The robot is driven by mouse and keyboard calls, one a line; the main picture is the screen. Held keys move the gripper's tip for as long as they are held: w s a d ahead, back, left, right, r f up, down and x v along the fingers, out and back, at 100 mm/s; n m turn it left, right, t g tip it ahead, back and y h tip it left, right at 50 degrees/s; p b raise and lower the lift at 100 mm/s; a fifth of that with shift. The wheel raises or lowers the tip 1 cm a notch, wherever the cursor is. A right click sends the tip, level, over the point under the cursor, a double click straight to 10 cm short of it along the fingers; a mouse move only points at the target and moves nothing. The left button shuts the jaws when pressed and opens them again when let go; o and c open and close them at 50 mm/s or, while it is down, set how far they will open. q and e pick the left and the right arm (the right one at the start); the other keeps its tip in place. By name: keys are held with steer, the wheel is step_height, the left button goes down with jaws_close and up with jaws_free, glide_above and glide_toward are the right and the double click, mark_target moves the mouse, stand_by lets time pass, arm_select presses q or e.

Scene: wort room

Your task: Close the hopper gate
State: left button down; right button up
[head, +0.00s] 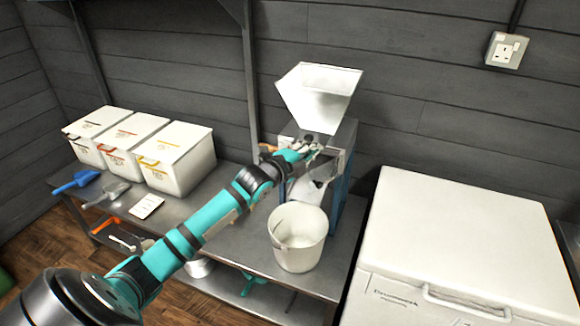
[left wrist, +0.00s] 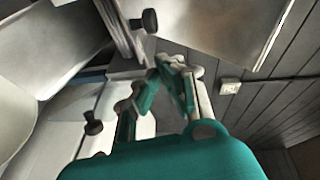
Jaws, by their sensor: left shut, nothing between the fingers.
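The mill has a white flared hopper (head: 318,98) on top of a grey and blue body (head: 349,160). A dark knob (head: 308,139) shows just below the hopper, and a second dark knob (head: 320,184) sits lower on the front. Two dark knobs also show in the left wrist view, one above the fingers (left wrist: 150,20) and one to their left (left wrist: 93,126). My left gripper (head: 312,148) is shut and empty at the mill's front, just under the hopper. Its fingers (left wrist: 156,72) are close to metal parts; contact cannot be told. The gate plate's position is unclear behind the gripper.
A white bucket (head: 299,238) stands on the metal bench (head: 236,246) below the mill front. Lidded white bins (head: 177,157), scoops (head: 77,182) and a card (head: 147,206) are at the left. A white chest (head: 465,240) stands at the right. A wall socket (head: 506,50) is above it.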

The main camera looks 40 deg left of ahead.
arm_select(q)
steer(key=s+r+b, duration=0.2)
steer(key=s, duration=0.8)
steer(key=s+d+f+n+g+y, duration=0.1)
steer(key=s+d+f+n+g, duration=0.25)
steer(key=s+f, duration=0.35)
steer(key=s+d+f+n+g, duration=0.3)
steer(key=s+d+f+n, duration=0.15)
steer(key=f, duration=0.45)
steer(key=s+d+f+n+g, duration=0.3)
steer(key=s+d+f+n, duration=0.1)
steer(key=s, duration=0.5)
steer(key=s+d+f+n+g, duration=0.3)
steer(key=s+d+n+g, duration=0.15)
steer(key=s, duration=0.55)
step_height(320, 180, down, 23)
steer(key=m, duration=0.1)
steer(key=s+a+f+g, duration=0.1)
steer(key=s+a+f, duration=0.1)
steer(key=s+f, duration=1.6)
steer(key=shift+a+f+g, duration=0.25)
steer(key=shift+a+g, duration=0.05)
steer(key=shift+a, duration=0.05)
arm_select(e)
steer(key=shift+s+d+f, duration=0.35)
steer(key=shift+s+f, duration=0.1)
steer(key=shift+f, duration=0.2)
